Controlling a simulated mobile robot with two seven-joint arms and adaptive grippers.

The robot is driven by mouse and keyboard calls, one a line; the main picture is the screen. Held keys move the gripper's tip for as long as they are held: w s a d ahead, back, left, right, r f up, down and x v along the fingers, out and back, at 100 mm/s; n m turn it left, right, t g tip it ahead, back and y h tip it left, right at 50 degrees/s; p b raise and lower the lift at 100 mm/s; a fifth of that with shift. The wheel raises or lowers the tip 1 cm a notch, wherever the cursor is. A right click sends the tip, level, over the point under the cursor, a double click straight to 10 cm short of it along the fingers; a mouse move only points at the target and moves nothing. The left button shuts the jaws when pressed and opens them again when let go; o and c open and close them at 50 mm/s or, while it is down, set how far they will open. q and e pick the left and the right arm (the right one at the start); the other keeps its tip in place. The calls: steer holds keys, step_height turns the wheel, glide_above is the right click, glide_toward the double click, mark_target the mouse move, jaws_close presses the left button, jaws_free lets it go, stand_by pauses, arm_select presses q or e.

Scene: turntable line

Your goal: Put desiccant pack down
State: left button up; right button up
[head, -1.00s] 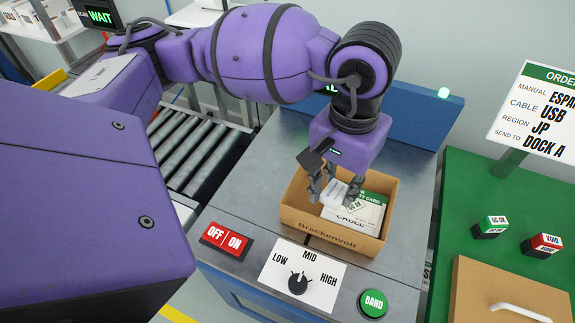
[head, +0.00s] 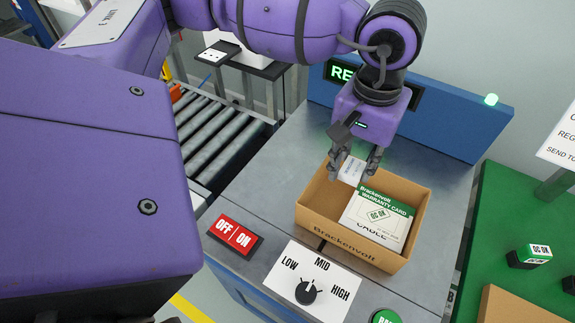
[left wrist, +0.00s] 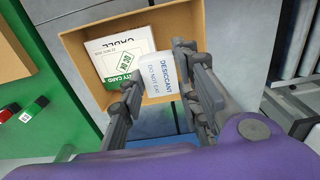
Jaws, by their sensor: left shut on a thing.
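The desiccant pack (left wrist: 160,75) is a small white packet with blue lettering, held between the fingers of my left gripper (left wrist: 153,88). In the head view the pack (head: 352,170) shows just below the left gripper (head: 356,172), over the back left part of the open cardboard box (head: 345,244). I cannot tell whether the pack touches the box floor. A warranty card (head: 384,212) with a green band lies in the box on top of a white cable packet (head: 372,230). My right gripper is out of view.
The box stands on a grey worktop (head: 270,190). In front are a red OFF/ON switch (head: 235,236), a LOW/MID/HIGH dial (head: 308,290) and a green button (head: 386,317). A roller conveyor (head: 215,125) lies to the left. A green table (head: 500,240) is at the right.

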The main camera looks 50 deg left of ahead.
arm_select(q)
steer(key=shift+w+a+f+b, duration=0.15)
steer(key=shift+a+f, duration=0.5)
steer(key=shift+f, duration=0.95)
steer(key=shift+w+a+f+b, duration=0.1)
steer(key=shift+a+f, duration=0.5)
steer(key=shift+f, duration=1)
steer(key=shift+w+a+f+b, duration=0.15)
steer(key=shift+a+f, duration=0.5)
steer(key=shift+f, duration=0.95)
steer(key=o, duration=0.6)
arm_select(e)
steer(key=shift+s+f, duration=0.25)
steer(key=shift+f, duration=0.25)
arm_select(q)
steer(key=shift+o, duration=0.2)
steer(key=shift+r, duration=0.15)
